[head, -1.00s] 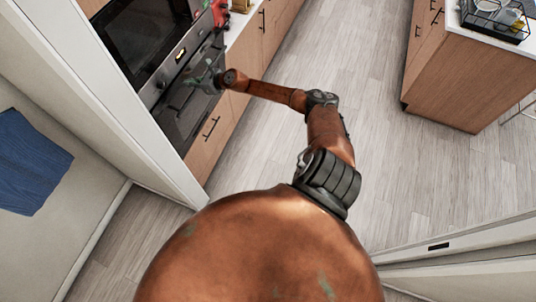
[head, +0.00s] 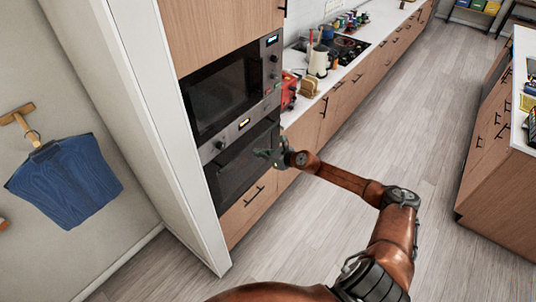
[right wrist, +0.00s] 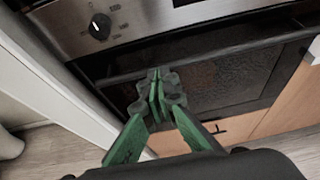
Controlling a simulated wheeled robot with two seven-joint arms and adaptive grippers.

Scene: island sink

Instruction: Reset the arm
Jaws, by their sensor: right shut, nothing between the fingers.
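My right arm (head: 352,182) reaches out from the lower right in the head view, bent at the elbow. My right gripper (head: 264,153) is at its end, in front of the oven (head: 243,165). In the right wrist view the green fingers of the right gripper (right wrist: 158,92) meet at the tips, shut and empty. The oven door (right wrist: 215,85) is behind the fingertips and looks closed. I cannot tell whether the fingers touch it. My left gripper is not in view.
A microwave (head: 228,97) sits above the oven. A counter (head: 330,85) with a red toaster (head: 289,91) and utensils runs back on the right of it. An island (head: 500,170) stands at the right. A blue cloth (head: 66,180) hangs on the left wall. The floor (head: 400,125) between is clear.

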